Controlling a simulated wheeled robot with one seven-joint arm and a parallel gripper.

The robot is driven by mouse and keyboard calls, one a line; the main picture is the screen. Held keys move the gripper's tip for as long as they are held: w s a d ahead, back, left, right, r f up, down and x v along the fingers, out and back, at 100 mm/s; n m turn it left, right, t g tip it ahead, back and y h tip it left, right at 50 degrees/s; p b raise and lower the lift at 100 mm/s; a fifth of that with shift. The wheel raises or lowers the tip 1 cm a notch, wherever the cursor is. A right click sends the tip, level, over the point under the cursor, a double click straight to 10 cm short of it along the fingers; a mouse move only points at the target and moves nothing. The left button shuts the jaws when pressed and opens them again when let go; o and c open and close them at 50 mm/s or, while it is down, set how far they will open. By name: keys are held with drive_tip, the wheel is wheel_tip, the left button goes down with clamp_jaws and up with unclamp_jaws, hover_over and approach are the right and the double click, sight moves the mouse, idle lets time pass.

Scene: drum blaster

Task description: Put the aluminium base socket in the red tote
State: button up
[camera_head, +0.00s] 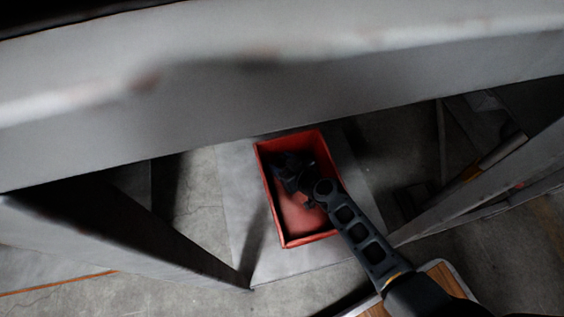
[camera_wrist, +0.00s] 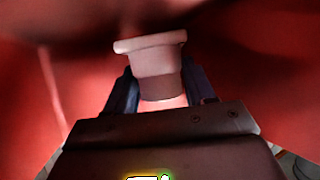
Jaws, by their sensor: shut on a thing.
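The red tote (camera_head: 288,239) stands on a pale sheet on the floor, under a large grey metal beam, in the head view. My gripper (camera_head: 284,165) reaches into the tote from the lower right, near its upper part. In the wrist view my gripper (camera_wrist: 154,98) is shut on the aluminium base socket (camera_wrist: 151,60), a pale flanged cylinder between the two fingers. The red walls of the tote (camera_wrist: 60,90) surround it. The socket is hidden or too dark to make out in the head view. I cannot tell whether it touches the tote's bottom.
The grey beam (camera_head: 300,100) crosses above the tote. Slanting metal legs stand at the left (camera_head: 130,235) and right (camera_head: 490,185). The pale sheet (camera_head: 240,200) around the tote is clear. A wooden-topped piece (camera_head: 440,275) shows at lower right.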

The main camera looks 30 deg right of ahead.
drive_tip(key=o, duration=0.9)
drive_tip(key=shift+r+p, duration=0.9)
drive_tip(key=shift+p, duration=0.15)
drive_tip(key=p+v, duration=0.1)
drive_tip(key=v, duration=0.6)
drive_tip(key=shift+s+f, duration=0.15)
drive_tip(key=shift+s, duration=0.1)
drive_tip(key=shift+d, duration=0.1)
